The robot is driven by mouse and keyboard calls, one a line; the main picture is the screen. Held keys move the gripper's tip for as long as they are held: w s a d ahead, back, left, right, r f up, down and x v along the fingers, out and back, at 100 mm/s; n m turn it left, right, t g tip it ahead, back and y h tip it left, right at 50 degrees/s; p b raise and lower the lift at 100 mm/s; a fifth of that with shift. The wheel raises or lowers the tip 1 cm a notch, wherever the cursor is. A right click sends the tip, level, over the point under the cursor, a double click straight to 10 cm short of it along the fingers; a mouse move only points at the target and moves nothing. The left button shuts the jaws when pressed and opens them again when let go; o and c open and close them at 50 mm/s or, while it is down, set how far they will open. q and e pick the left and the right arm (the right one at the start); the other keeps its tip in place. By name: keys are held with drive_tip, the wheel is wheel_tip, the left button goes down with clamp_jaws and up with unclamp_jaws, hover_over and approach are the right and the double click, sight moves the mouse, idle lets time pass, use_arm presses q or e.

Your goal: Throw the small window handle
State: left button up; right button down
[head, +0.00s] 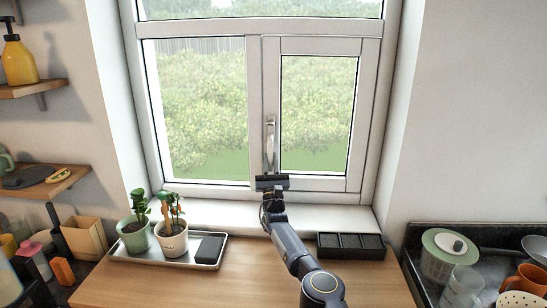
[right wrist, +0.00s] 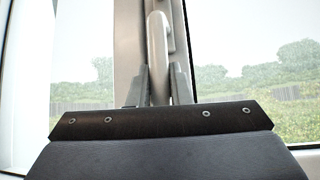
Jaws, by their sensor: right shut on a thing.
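The small window handle (head: 270,133) is a grey-silver lever on the frame between the left pane and the small right sash of the window. It stands upright in the head view. My right gripper (head: 271,176) is at the lower end of the handle. In the right wrist view the handle (right wrist: 157,50) rises between the two fingers of my right gripper (right wrist: 160,88), which is shut on it. The handle's lowest part is hidden by the gripper body. My left gripper is in neither view.
A tray (head: 118,252) with two potted plants (head: 172,240) and a dark block (head: 209,248) stands left of my arm. A black divided box (head: 351,246) is to the right. A sink (head: 415,236) with dishes is far right. The wooden counter (head: 250,280) is mostly clear.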

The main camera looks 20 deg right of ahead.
drive_tip(key=shift+r, duration=0.2)
drive_tip(key=c, duration=1.3)
unclamp_jaws()
drive_tip(key=shift+s, duration=0.1)
drive_tip(key=shift+f, duration=0.15)
drive_tip(key=shift+s+a+f, duration=0.1)
drive_tip(key=shift+s+f, duration=0.1)
drive_tip(key=shift+f, duration=0.25)
drive_tip(key=v, duration=0.6)
drive_tip(key=shift+s+a+f, duration=0.15)
drive_tip(key=shift+s, duration=0.2)
